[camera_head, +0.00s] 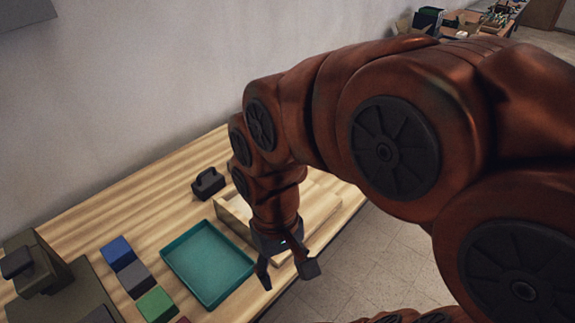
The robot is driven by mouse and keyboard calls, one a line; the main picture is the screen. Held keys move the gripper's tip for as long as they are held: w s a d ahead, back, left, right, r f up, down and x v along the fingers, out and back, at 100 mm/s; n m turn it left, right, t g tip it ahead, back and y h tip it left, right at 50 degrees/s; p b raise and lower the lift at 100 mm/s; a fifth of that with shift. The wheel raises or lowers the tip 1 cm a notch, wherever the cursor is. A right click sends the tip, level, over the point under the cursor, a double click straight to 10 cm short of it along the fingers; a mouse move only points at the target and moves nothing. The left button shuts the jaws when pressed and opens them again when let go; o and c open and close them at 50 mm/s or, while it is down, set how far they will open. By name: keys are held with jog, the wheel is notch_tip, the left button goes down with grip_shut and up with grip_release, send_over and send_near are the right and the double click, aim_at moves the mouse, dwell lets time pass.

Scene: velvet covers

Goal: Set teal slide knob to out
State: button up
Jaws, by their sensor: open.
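My gripper (286,272) points down with its two dark fingers spread apart and nothing between them. It is over the front right part of the wooden table, in front of a pale wooden box. I cannot make out a teal slide knob in this view. It may be hidden behind my arm or out of the frame. A dark olive fixture (42,268) with a raised dark block stands at the table's left end and is cut off by the frame edge.
A teal tray (180,239) lies left of my gripper on the table (98,220). Blue (117,251), grey (136,279) and green (156,304) blocks line its left side. A black handled object (208,183) stands behind the tray. The pale wooden box (234,216) is partly behind my arm.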

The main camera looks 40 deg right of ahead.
jog(key=w+d+m+t, duration=0.1)
jog(key=w+d+m, duration=0.25)
jog(key=w, duration=0.75)
jog(key=w+d+m, duration=0.2)
jog(key=w+d, duration=0.2)
jog(key=w, duration=0.6)
jog(key=w+d+f+m, duration=0.2)
jog(key=w+d, duration=0.2)
jog(key=d, duration=0.1)
jog(key=w+d+f+m, duration=0.2)
jog(key=w+d, duration=0.2)
jog(key=d, duration=0.1)
jog(key=w+d+f+m+p, duration=0.1)
jog(key=w+d+f+m, duration=0.1)
jog(key=w+d, duration=0.3)
jog(key=shift+d+f+m+t, duration=0.2)
jog(key=shift+f+m+t, duration=0.1)
jog(key=shift+f+m, duration=0.05)
jog(key=shift+w+d+f, duration=0.1)
jog(key=shift+d+f, duration=0.1)
jog(key=shift+f, duration=0.1)
notch_tip(320, 180, down, 7)
jog(key=p, duration=0.2)
jog(key=shift+f+p, duration=0.2)
jog(key=shift+p, duration=0.2)
jog(key=shift+c, duration=0.2)
grip_shut()
